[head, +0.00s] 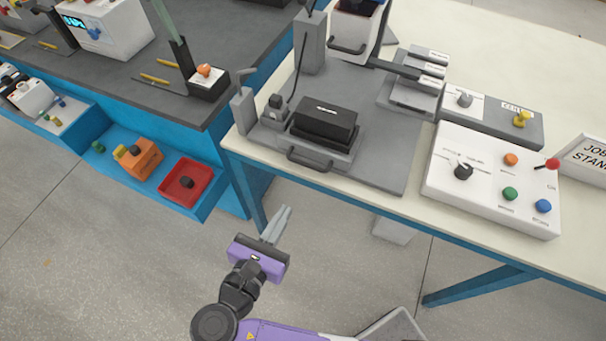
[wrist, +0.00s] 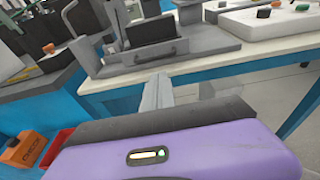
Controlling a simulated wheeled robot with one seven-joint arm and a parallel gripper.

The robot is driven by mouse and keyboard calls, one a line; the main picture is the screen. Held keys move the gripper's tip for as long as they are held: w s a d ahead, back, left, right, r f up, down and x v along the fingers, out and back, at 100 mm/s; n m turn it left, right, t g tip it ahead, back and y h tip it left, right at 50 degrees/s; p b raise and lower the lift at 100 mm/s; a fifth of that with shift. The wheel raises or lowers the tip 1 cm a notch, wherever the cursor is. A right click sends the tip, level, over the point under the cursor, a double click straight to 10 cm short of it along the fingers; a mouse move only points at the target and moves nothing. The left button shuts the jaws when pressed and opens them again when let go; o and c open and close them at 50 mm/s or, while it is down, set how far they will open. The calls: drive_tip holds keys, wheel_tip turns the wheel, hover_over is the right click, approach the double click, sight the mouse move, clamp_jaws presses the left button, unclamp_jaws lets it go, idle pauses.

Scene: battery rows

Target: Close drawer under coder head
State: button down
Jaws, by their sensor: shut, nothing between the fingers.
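A black block (head: 325,119), probably the coder head, sits on a grey unit on the cream table. A grey drawer front with a bar handle (head: 309,163) lies low beneath it, near the table's front edge. The handle also shows in the wrist view (wrist: 155,53). I cannot tell how far the drawer stands out. My gripper (head: 284,211) is shut and empty. It is in front of the table edge, apart from the drawer and its handle. In the wrist view the fingers (wrist: 158,90) point toward the table below the drawer.
A white control box (head: 492,180) with coloured knobs stands right of the grey base plate. A grey post (head: 242,110) rises left of the drawer. A blue bench (head: 225,150) with a red tray (head: 186,183) is at left. Open floor lies in front.

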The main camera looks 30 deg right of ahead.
drive_tip(key=p, duration=0.1)
approach(319, 140)
drive_tip(key=shift+s+a+f, duration=0.2)
drive_tip(key=shift+s+f, duration=0.25)
drive_tip(key=shift+f, duration=0.1)
drive_tip(key=shift+s+a+f, duration=0.15)
drive_tip(key=shift+s+f, duration=0.35)
drive_tip(key=shift+f, duration=0.05)
drive_tip(key=r+x, duration=0.1)
drive_tip(key=x, duration=0.4)
drive_tip(key=r+x, duration=0.1)
drive_tip(key=x, duration=0.4)
drive_tip(key=r+x, duration=0.1)
drive_tip(key=x, duration=0.5)
drive_tip(key=shift+w+d+r+p, duration=0.15)
drive_tip(key=shift+d+p, duration=0.15)
drive_tip(key=shift+d, duration=0.15)
drive_tip(key=shift+w+d, duration=0.2)
drive_tip(key=shift+d, duration=0.2)
drive_tip(key=shift+w+r, duration=0.1)
drive_tip(key=shift+d+r, duration=0.1)
drive_tip(key=shift+d, duration=0.1)
